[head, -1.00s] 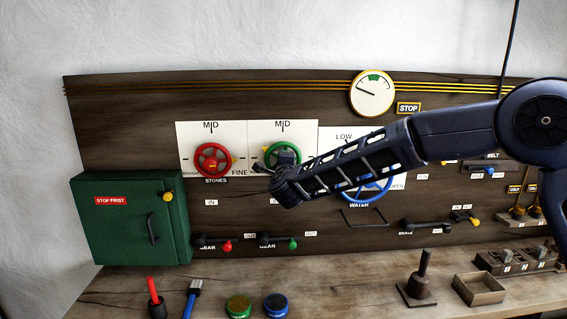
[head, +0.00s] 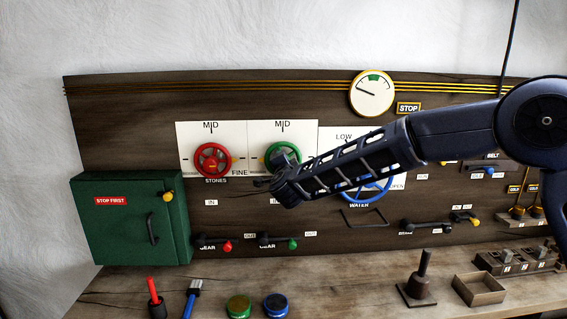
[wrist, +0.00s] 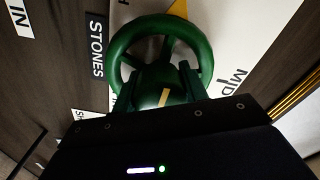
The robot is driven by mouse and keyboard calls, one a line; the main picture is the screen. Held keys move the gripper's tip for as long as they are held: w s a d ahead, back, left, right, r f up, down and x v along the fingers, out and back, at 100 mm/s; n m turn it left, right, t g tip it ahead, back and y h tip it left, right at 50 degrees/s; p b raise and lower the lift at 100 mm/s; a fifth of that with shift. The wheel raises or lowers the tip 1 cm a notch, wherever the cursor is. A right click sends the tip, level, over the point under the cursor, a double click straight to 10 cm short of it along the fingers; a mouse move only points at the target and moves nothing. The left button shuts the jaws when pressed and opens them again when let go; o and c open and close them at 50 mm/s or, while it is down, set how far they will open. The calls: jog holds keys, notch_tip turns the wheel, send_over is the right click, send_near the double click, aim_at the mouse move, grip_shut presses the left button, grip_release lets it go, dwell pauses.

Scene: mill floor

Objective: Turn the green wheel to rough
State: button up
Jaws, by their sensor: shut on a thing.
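The green wheel (head: 271,154) is on a white plate marked MID at the top, in the middle of the dark wooden panel. My arm hides its right and lower parts and most of its scale words in the head view. In the wrist view the green wheel (wrist: 199,40) fills the top middle, and my gripper (wrist: 160,90) is shut on its hub, with one dark finger on each side. A pale mark shows on the hub between the fingers. The wrist view is rolled, so the MID label (wrist: 238,82) lies at the right. I cannot read which word the pointer faces.
A red wheel (head: 213,160) with its own MID plate is close on the left. A blue wheel (head: 372,188) marked WATER is on the right, partly behind my arm. Gear levers (head: 283,242) stick out below. A green box (head: 130,222) is at far left.

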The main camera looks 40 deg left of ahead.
jog(key=shift+f, duration=0.1)
jog(key=o, duration=1)
jog(key=shift+s+d, duration=0.1)
jog(key=v, duration=1)
jog(key=shift+s+d, duration=0.2)
